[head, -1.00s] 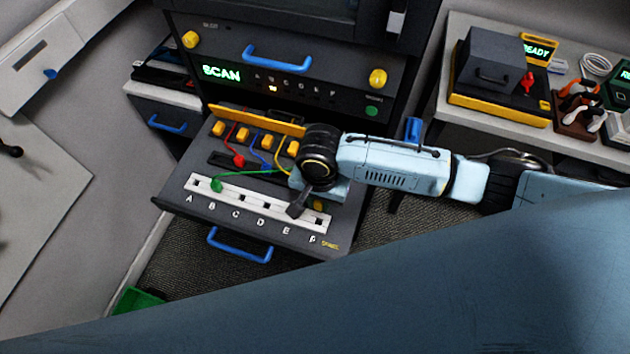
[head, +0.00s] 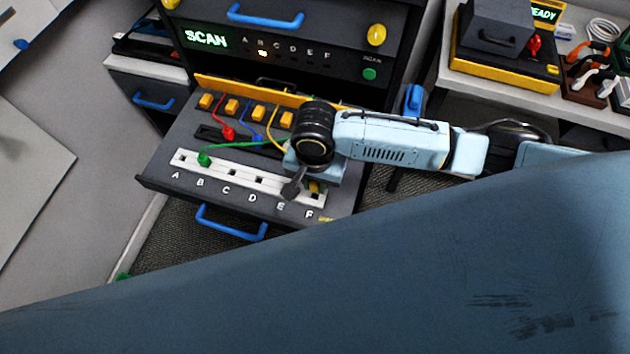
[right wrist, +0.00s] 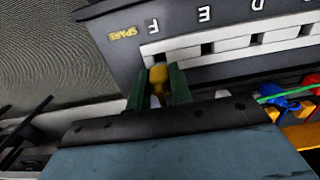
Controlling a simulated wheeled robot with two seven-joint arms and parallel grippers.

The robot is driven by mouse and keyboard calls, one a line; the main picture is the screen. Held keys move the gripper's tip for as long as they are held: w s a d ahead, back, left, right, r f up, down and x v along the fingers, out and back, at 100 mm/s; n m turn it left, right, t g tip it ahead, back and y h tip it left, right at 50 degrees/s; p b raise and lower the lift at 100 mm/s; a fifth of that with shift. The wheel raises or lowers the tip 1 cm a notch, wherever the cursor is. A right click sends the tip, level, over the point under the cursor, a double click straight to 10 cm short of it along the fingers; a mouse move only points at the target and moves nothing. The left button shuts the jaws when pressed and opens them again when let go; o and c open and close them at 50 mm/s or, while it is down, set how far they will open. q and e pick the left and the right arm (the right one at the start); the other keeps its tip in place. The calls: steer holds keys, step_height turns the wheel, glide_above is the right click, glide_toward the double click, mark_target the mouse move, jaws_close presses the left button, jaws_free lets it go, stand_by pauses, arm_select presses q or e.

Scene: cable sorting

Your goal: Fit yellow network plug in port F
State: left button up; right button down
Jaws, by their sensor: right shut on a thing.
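The yellow network plug (right wrist: 158,73) is held between the green-sided fingers of my right gripper (right wrist: 157,88) in the right wrist view. It also shows as a small yellow patch (head: 314,187) in the head view, by the F end of the white port strip (head: 245,181). Port F (right wrist: 160,57) is a dark opening just beyond the plug's tip; I cannot tell whether the tip touches it. The yellow cable (head: 273,127) runs from the back of the drawer to my right gripper, which partly hides it. My left gripper is not in view.
A green plug (head: 204,159) sits at port B. A red plug (head: 228,133) and a blue plug (head: 257,141) lie behind the strip, with cables from the orange blocks. The drawer's blue handle (head: 232,228) is in front. The panel above reads SCAN (head: 206,38).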

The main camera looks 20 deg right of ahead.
steer(key=shift+s+a+p, duration=0.1)
steer(key=shift+s+p, duration=0.05)
steer(key=shift+p, duration=0.6)
stand_by(0.8)
steer(key=shift+p, duration=1.2)
stand_by(0.8)
steer(key=shift+f+p, duration=0.4)
steer(key=shift+f, duration=1.05)
stand_by(1.8)
steer(key=c, duration=0.7)
jaws_free()
steer(key=shift+r, duration=0.15)
